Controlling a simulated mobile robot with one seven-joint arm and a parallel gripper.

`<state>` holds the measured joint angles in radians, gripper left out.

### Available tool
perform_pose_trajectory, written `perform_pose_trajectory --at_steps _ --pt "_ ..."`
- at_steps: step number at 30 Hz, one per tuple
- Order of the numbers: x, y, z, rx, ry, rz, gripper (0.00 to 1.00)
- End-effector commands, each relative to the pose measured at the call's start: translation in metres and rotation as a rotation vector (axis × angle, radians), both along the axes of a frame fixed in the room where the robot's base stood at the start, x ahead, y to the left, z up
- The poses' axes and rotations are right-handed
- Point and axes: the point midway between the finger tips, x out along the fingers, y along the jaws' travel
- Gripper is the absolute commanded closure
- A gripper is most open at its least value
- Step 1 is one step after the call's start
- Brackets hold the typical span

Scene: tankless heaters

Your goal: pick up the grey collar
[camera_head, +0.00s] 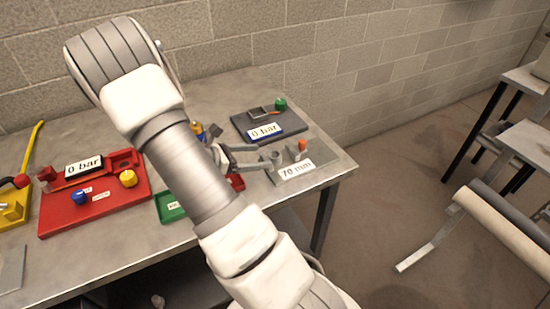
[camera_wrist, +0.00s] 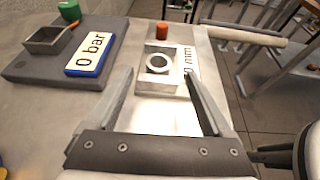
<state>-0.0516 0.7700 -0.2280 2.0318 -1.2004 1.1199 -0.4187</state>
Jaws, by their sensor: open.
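The grey collar (camera_wrist: 159,63) shows as an upright ring on a light grey plate (camera_wrist: 158,110) in the wrist view. In the head view the collar (camera_head: 275,158) is small and partly hard to make out, behind the 70 mm label (camera_head: 297,169). My gripper (camera_wrist: 157,73) is open, its two fingers apart with the collar between and slightly beyond the tips in the picture. In the head view my gripper (camera_head: 262,157) reaches in from the left over the plate's left side. No contact with the collar is visible.
An orange peg (camera_wrist: 162,31) stands behind the collar. A dark block with a 0 bar label (camera_wrist: 89,53) lies to the left. In the head view, a red unit (camera_head: 96,205) and green part (camera_head: 170,206) sit further left. The bench's right edge is close.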

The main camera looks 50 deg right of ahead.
Motion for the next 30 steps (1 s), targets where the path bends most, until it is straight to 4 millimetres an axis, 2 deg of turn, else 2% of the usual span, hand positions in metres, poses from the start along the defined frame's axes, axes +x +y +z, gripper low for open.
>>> perform_pose_trajectory --at_steps 11,20,30 --pt "-0.011 -0.042 -0.019 -0.001 0.001 -0.003 0.15" --pt "-0.011 -0.047 -0.021 0.0 -0.001 -0.001 0.15" --pt "-0.011 -0.046 -0.021 0.0 -0.001 -0.001 0.77"
